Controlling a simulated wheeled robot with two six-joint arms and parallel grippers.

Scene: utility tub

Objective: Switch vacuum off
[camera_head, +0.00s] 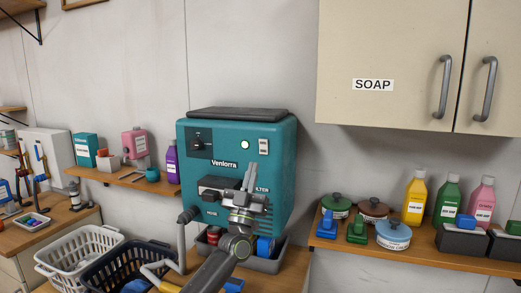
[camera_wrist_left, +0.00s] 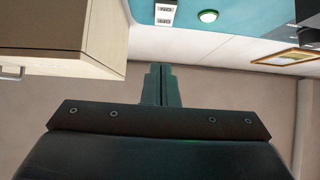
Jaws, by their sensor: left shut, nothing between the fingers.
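The teal vacuum (camera_head: 270,185), lettered "Venlorra", stands against the wall. Its front has a dark knob panel (camera_head: 198,140) at the upper left, a lit green light (camera_head: 244,145) and a small pale switch plate (camera_head: 263,146) right of the light. My left gripper (camera_head: 250,168) is shut and empty in front of the vacuum, just below the switch plate; it hides part of the lower front. In the left wrist view its closed fingers (camera_wrist_left: 162,72) point toward the switch plate (camera_wrist_left: 165,12), with the green light (camera_wrist_left: 208,16) beside it. I see no contact. My right gripper is out of view.
A beige cabinet (camera_head: 395,60) marked "SOAP" hangs at the upper right. Bottles and lidded pots stand on the right shelf (camera_head: 460,262). A white basket (camera_head: 78,245) and a dark basket (camera_head: 105,262) sit at the lower left. A grey tray (camera_head: 266,265) lies under the vacuum.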

